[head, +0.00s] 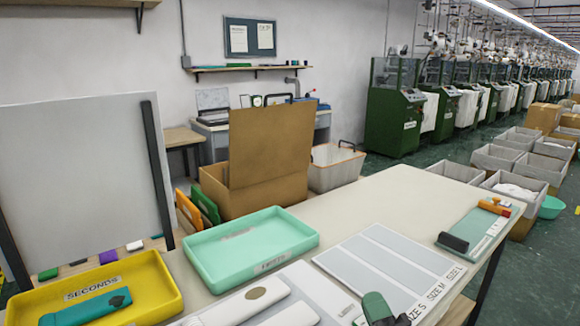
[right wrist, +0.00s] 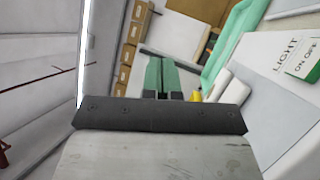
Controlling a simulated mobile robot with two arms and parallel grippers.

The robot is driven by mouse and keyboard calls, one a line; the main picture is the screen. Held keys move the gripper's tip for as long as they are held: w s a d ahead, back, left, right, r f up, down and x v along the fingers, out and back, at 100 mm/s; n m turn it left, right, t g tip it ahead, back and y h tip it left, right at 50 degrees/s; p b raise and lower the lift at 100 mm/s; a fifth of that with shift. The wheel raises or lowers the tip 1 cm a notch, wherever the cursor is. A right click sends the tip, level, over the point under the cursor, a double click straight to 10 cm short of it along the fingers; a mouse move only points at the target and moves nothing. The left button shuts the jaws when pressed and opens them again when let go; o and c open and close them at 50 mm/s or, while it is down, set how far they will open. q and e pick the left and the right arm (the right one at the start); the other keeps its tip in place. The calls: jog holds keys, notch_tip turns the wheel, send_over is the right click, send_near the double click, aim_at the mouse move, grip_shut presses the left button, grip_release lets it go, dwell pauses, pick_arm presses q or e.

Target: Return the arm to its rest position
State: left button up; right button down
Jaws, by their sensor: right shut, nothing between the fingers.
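My right gripper (head: 380,308) shows at the bottom edge of the head view, its green fingers over the front of the table near the size board. In the right wrist view its green fingers (right wrist: 160,78) are together with nothing between them. My left gripper is not in view. The pale work table (head: 400,190) runs under the trays and boards. Most of my right arm is outside the head view.
A yellow SECONDS tray (head: 160,275) holds a teal item (head: 90,308). A mint tray (head: 300,238) looks empty. The size board (head: 375,262) and a teal mat (head: 478,230) with small items lie to the right. A cardboard box (head: 215,185) stands behind the table.

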jog(key=s+d+f+m+g+h, duration=0.4)
jog(key=d+f+m+h, duration=0.3)
jog(key=m, duration=0.4)
jog(key=s+a+f+m+g+y, duration=0.1)
jog(key=s+f+m+g, duration=0.5)
jog(key=s, duration=0.5)
jog(key=s+f+m+g+y, duration=0.1)
jog(key=s+f+m+g, duration=0.2)
jog(key=s+f+g, duration=0.55)
jog(key=s+f, duration=0.3)
jog(key=f, duration=2.4)
jog(key=s+d+f+g, duration=0.1)
jog(key=s+d+f, duration=0.1)
jog(key=s+f, duration=1.3)
jog(key=shift+d+h, duration=0.3)
